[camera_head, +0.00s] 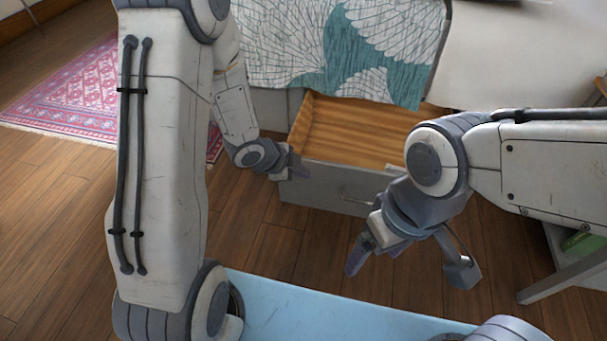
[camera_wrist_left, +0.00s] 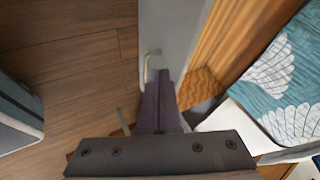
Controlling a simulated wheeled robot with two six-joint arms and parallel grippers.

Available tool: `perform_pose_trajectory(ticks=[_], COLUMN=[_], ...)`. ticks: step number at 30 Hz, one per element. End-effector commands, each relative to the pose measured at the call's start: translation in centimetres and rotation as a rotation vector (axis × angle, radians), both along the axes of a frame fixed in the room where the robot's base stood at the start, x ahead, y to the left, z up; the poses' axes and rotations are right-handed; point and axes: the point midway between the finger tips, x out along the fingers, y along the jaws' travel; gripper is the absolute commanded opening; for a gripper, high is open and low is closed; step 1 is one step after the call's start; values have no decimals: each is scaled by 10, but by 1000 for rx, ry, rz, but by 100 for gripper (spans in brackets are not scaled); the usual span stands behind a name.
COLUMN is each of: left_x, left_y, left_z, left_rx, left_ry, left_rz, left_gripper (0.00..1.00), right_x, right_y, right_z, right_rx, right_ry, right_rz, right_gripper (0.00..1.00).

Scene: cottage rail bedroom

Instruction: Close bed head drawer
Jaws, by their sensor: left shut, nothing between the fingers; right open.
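The bed head drawer (camera_head: 325,188) is pulled out from under the bed, and its wood-coloured inside shows empty in the part I see. Its grey front faces me and also shows in the left wrist view (camera_wrist_left: 172,28), with a pale handle (camera_wrist_left: 149,65). My left gripper (camera_head: 291,162) is shut and empty at the drawer's left front corner. In the left wrist view its fingertips (camera_wrist_left: 160,76) overlap the drawer front beside the handle; I cannot tell whether they touch it. My right gripper (camera_head: 408,268) is open and empty in front of the drawer. My right arm hides the drawer's right end.
A teal and white patterned cover (camera_head: 345,50) hangs over the bed above the drawer. A pink rug (camera_head: 65,95) lies at the left. A grey table or shelf (camera_head: 570,265) stands at the right. The wooden floor (camera_head: 255,240) before the drawer is clear.

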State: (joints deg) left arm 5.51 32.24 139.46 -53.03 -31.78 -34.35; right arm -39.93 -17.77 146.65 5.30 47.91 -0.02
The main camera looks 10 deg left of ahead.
Motion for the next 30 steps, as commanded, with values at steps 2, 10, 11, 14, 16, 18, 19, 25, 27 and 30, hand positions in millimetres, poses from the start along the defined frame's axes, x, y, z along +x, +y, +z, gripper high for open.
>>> perform_pose_trajectory(ticks=[2, 10, 11, 14, 16, 18, 19, 25, 27, 30], left_x=[8, 35, 43, 57, 65, 70, 71, 74, 74, 74], left_y=[-8, -29, -28, -27, -27, -27, -27, -27, -27, -27], left_z=[-22, -67, -60, -58, -58, -57, -57, -57, -57, -57], left_rx=[0, 0, 1, 1, 0, 1, 1, 0, 0, 0], left_ry=[2, 1, -4, -3, -1, -1, 0, 1, 1, 1], left_rz=[-3, -1, -2, 2, 0, 1, 0, 2, 2, 2], left_gripper=[0, 0, 0, 0, 0, 0, 0, 0, 0, 0], right_x=[0, 0, -1, 0, 0, 0, 0, 0, 0, 0], right_y=[0, 0, 0, 0, 0, 0, 0, 0, 0, 0], right_z=[-18, -51, -46, -46, -46, -46, -46, -46, -46, -46], right_rx=[0, 0, -1, 0, 0, 0, 0, 0, 0, 0], right_ry=[0, 0, 1, 0, 0, 0, 0, 0, 0, 0], right_rz=[0, 0, 0, 0, 0, 0, 0, 0, 0, 0], right_gripper=[86, 86, 86, 86, 86, 86, 86, 86, 86, 86])
